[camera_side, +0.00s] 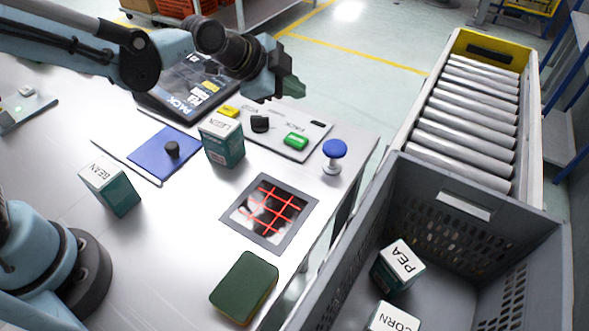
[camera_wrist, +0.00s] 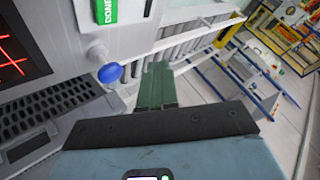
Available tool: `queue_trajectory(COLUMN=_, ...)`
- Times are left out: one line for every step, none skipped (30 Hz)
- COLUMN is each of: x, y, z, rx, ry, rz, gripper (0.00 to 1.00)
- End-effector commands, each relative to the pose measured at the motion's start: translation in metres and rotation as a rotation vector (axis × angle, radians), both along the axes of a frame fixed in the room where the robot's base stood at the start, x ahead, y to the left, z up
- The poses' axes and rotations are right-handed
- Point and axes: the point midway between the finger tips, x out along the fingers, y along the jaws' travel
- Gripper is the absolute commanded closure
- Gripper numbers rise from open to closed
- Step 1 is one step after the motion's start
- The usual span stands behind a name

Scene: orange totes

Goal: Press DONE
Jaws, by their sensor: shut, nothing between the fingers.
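The green DONE button (camera_side: 296,141) sits on a light grey panel (camera_side: 272,138) near the table's right side. It also shows in the wrist view, at the top edge and partly cut off, with DONE lettered on it (camera_wrist: 106,10). My gripper (camera_side: 290,90) is shut and empty, in the air above and behind the panel in the side view. It does not touch the button. In the wrist view the closed green fingers (camera_wrist: 157,82) point away from the camera, below and right of the button.
A blue-topped knob (camera_side: 335,149) stands right of the panel. A black switch (camera_side: 260,124), yellow button (camera_side: 229,111), LEEK box (camera_side: 223,145), BEAN box (camera_side: 111,187), PACK screen (camera_side: 190,84) and red-lit scanner (camera_side: 269,212) are nearby. A grey tote (camera_side: 480,235) holds PEA and CORN boxes.

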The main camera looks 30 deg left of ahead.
Motion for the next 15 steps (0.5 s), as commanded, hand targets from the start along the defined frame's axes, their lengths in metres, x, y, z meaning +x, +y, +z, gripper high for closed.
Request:
queue_trajectory(x=0.000, y=0.000, z=-0.001, rx=-0.001, ry=0.000, rz=0.001, gripper=1.00)
queue_trajectory(x=0.000, y=0.000, z=-0.001, rx=0.000, ry=0.001, rz=0.001, gripper=1.00)
queue_trajectory(x=0.000, y=0.000, z=-0.003, rx=0.000, ry=0.001, rz=0.001, gripper=1.00)
queue_trajectory(x=0.000, y=0.000, z=-0.004, rx=0.000, ry=0.001, rz=0.001, gripper=1.00)
queue_trajectory(x=0.001, y=0.000, z=-0.006, rx=0.000, ry=0.001, rz=0.001, gripper=1.00)
queue_trajectory(x=0.001, y=0.000, z=-0.009, rx=0.000, ry=0.001, rz=0.001, gripper=1.00)
queue_trajectory(x=0.001, y=0.000, z=-0.012, rx=0.000, ry=0.001, rz=0.001, gripper=1.00)
queue_trajectory(x=0.001, y=0.000, z=-0.015, rx=0.000, ry=0.001, rz=0.001, gripper=1.00)
queue_trajectory(x=0.001, y=0.000, z=-0.020, rx=0.000, ry=0.001, rz=0.001, gripper=1.00)
queue_trajectory(x=0.001, y=0.000, z=-0.024, rx=0.000, ry=0.001, rz=0.001, gripper=1.00)
queue_trajectory(x=0.000, y=0.000, z=-0.028, rx=0.000, ry=0.001, rz=0.001, gripper=1.00)
queue_trajectory(x=0.000, y=0.000, z=-0.033, rx=-0.001, ry=0.001, rz=0.002, gripper=1.00)
queue_trajectory(x=0.001, y=0.000, z=-0.037, rx=-0.001, ry=0.001, rz=0.002, gripper=1.00)
queue_trajectory(x=0.001, y=0.000, z=-0.041, rx=-0.001, ry=0.001, rz=0.002, gripper=1.00)
queue_trajectory(x=0.001, y=0.000, z=-0.047, rx=-0.001, ry=0.001, rz=0.002, gripper=1.00)
